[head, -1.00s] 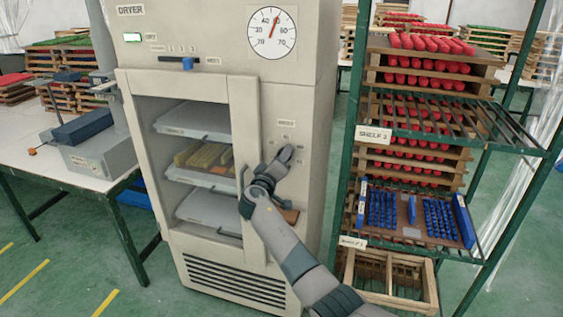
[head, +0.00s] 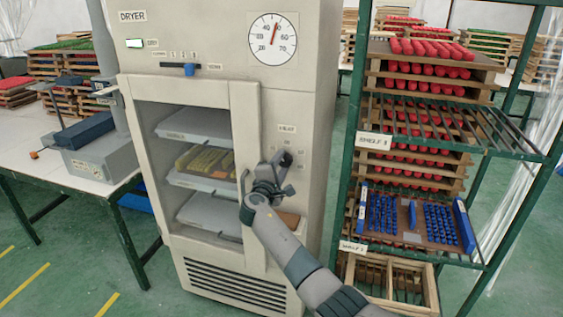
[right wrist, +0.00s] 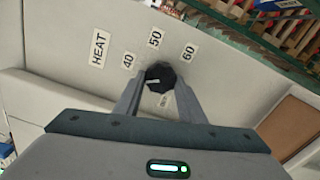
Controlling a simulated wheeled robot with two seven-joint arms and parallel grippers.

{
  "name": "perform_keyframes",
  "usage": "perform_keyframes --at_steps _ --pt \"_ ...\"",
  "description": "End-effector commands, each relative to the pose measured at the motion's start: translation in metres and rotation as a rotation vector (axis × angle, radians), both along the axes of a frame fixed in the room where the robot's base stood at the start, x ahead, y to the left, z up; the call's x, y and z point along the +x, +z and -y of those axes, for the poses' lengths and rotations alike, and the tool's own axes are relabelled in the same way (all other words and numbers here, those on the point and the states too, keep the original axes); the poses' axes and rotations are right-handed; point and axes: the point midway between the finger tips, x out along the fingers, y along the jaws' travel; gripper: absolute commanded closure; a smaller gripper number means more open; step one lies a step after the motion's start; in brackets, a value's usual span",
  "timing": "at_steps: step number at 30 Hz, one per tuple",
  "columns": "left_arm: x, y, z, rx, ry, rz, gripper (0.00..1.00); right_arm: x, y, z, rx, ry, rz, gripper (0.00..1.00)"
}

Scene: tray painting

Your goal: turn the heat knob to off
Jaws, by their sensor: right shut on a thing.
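The heat knob (right wrist: 160,74) is a small black faceted knob on the dryer's pale front, under the HEAT label (right wrist: 98,49). Labels 40, 50 and 60 (right wrist: 189,52) fan around it; a smaller label (right wrist: 165,100) between the fingers is hard to read. My right gripper (right wrist: 158,88) is shut on the knob, one finger on each side. A light mark shows on the knob, but I cannot tell which label it points to. In the head view my right gripper (head: 282,164) is at the dryer panel and largely covers the knob. My left gripper is not in view.
The dryer (head: 306,80) has a dial (head: 273,39) above and a blue slider (head: 189,69) at upper left. Trays sit behind its door window. A green shelf rack (head: 349,190) stands close on the right, a white table (head: 20,140) on the left.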

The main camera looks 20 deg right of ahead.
Motion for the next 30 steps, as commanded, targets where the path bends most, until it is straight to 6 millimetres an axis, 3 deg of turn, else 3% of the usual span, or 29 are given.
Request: perform_keyframes --at_steps 30 --pt "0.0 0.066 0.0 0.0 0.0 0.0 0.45 -0.003 -0.002 0.003 -0.801 0.002 -0.545 0.86"
